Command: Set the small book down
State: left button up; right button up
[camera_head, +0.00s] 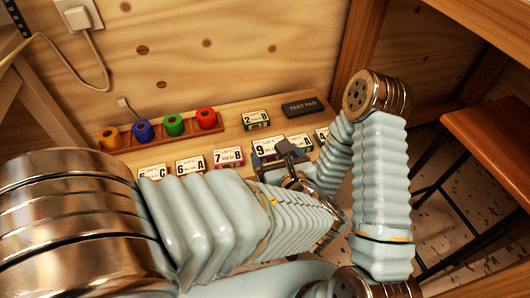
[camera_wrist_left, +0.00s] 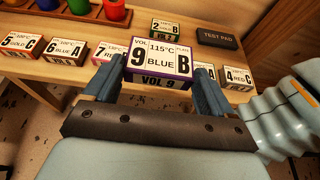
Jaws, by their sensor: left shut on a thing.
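The small book, marked 9 BLUE B with a purple edge (camera_wrist_left: 160,62), is between the two blue-grey fingers of my left gripper (camera_wrist_left: 157,90) in the left wrist view. Its labelled cover faces up and its VOL 9 spine faces the gripper. In the head view the book (camera_head: 266,147) shows beside my left gripper (camera_head: 287,154), partly covered by it. The gripper is shut on the book. Whether the book touches the wooden bench (camera_wrist_left: 148,13) cannot be told. My right arm shows at the right of the head view, but its gripper does not.
Similar labelled books line the bench front: 5 C (camera_wrist_left: 21,42), 6 A (camera_wrist_left: 66,52), 7 (camera_wrist_left: 103,54) and 4 A (camera_wrist_left: 237,76). A green 2 B book (camera_head: 256,119) and a dark TEST PAD (camera_head: 300,106) lie behind. A rack of coloured rolls (camera_head: 173,125) stands back left.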

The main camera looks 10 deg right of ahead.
pick_arm(q)
jog(key=w+f, duration=0.2)
jog(key=w+f+b, duration=0.1)
jog(key=w+f, duration=0.1)
jog(key=w, duration=0.1)
jog(key=w+f, duration=0.3)
jog(key=shift+d, duration=0.15)
jog(key=shift+w+f+b, duration=0.2)
jog(key=shift+w+b, duration=0.05)
jog(key=shift+b, duration=0.05)
notch_tip(320, 180, down, 3)
jog(key=shift+w+f+b, duration=0.15)
jog(key=shift+f+b, duration=0.05)
jog(key=shift+b, duration=0.15)
jog(key=o, duration=0.6)
jog(key=shift+f, duration=0.15)
jog(key=shift+o, duration=1.4)
